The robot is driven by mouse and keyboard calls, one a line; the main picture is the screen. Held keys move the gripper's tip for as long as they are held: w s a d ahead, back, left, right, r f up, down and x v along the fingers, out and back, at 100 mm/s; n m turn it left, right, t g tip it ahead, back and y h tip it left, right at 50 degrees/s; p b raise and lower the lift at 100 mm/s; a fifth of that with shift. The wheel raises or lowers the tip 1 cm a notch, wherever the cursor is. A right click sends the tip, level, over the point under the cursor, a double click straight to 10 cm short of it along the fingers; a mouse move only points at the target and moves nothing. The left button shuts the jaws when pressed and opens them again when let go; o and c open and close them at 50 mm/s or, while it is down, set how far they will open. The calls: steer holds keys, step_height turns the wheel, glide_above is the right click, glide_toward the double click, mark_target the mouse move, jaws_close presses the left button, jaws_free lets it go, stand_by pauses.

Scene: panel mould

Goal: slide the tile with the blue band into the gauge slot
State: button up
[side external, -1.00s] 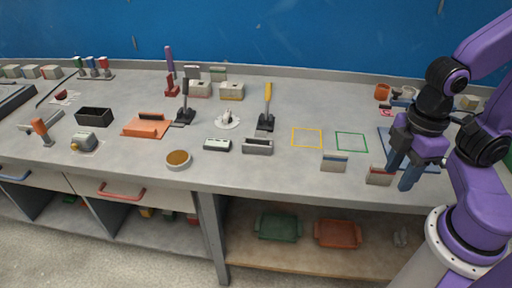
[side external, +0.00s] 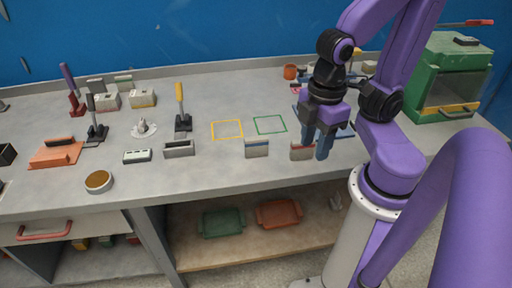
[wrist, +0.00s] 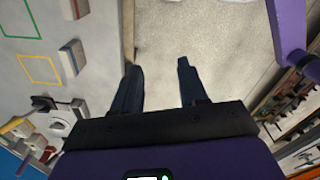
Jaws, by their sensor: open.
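The tile with the blue band (side external: 257,149) stands upright near the table's front edge, in front of the yellow outline; it also shows in the wrist view (wrist: 72,57). A red-banded tile (side external: 301,152) stands to its right. A grey slotted block (side external: 179,149), which looks like the gauge, sits left of the blue-banded tile. My gripper (side external: 316,146) is open beside the red-banded tile in the side view, partly covering its right end.
Yellow (side external: 227,130) and green (side external: 270,125) outlines mark bare table behind the tiles. A yellow-handled lever (side external: 182,110) stands behind the slotted block. A white block (side external: 137,156) lies to its left. A round brown-topped dish (side external: 98,181) is near the front edge. A green cabinet (side external: 446,80) stands at right.

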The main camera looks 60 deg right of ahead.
steer(key=shift+o, duration=0.8)
steer(key=m, duration=0.4)
glide_above(256, 156)
steer(key=f, duration=1.2)
steer(key=d+f, duration=0.1)
steer(key=f, duration=0.4)
steer(key=shift+w+f, duration=0.25)
steer(key=shift+f, duration=0.15)
steer(key=shift+a, duration=0.1)
